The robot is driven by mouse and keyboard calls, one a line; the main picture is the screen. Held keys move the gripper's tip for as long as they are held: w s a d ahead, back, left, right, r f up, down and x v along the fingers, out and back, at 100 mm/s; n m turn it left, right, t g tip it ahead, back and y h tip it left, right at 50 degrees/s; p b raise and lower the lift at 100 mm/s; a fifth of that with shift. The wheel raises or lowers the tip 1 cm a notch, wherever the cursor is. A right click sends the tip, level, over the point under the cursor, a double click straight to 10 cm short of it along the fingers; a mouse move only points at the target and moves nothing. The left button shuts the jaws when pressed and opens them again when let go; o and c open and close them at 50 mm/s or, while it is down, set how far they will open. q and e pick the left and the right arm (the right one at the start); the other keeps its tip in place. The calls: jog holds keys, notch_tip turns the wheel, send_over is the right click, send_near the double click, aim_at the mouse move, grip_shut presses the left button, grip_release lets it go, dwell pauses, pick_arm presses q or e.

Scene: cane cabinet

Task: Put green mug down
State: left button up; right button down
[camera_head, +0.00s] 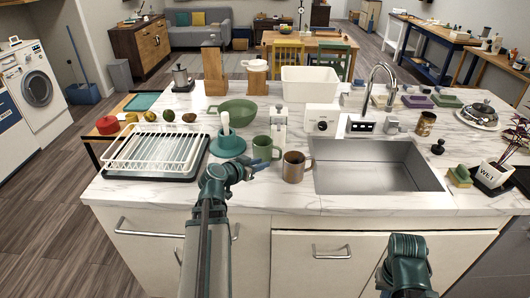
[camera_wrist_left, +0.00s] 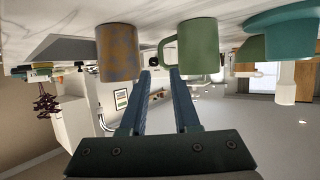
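The green mug (camera_head: 263,149) stands upright on the white marble counter (camera_head: 338,203), left of the sink. It also shows in the upside-down left wrist view (camera_wrist_left: 199,46), its handle turned toward the brown mug. My left gripper (camera_head: 262,164) is low at the near side of the green mug. In the left wrist view its two blue fingers (camera_wrist_left: 161,73) are apart, with the tips close to the handle. I cannot tell whether they touch it. My right arm shows at the lower right, but its fingers do not show.
A brown mug (camera_head: 294,167) stands just right of the green mug. A teal cup-like piece (camera_head: 228,144) and a dish rack (camera_head: 158,151) are to the left. The sink (camera_head: 370,178) opens at the right. A green bowl (camera_head: 237,112) is behind. The counter's front strip is clear.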

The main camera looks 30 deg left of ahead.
pick_arm(q)
jog(key=b, duration=0.3)
send_near(280, 157)
jog(key=x, duration=0.4)
jog(key=shift+w+a+f, duration=0.15)
jog(key=shift+w+f, duration=0.05)
jog(key=shift+w, duration=0.45)
jog(key=b+x, duration=0.2)
jog(key=x, duration=0.3)
jog(key=shift+w+f, duration=0.15)
grip_shut()
dwell(0.6)
